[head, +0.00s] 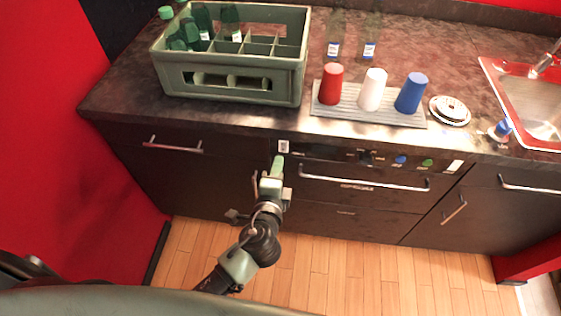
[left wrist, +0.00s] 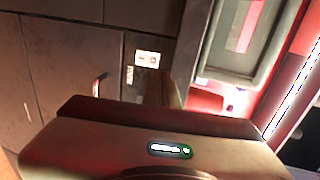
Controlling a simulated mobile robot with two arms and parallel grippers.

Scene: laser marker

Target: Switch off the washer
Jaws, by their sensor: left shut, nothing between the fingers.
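The washer (head: 335,172) is a dark built-in appliance under the counter. Its top panel carries a blue button (head: 400,160) and a green button (head: 427,162) toward the right. A small white label (head: 284,146) marks the panel's left end; this label also shows in the left wrist view (left wrist: 147,58). My left gripper (head: 278,161) is shut and empty, its tip just below that label at the washer's left edge. I cannot tell whether it touches the front. Both buttons lie well to its right. My right gripper is not in view.
A green bottle crate (head: 228,88) stands on the counter above my left gripper. A red cup (head: 331,84), white cup (head: 372,90) and blue cup (head: 411,93) stand on a grey mat (head: 340,112). The washer's handle (head: 365,184) juts out below the panel.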

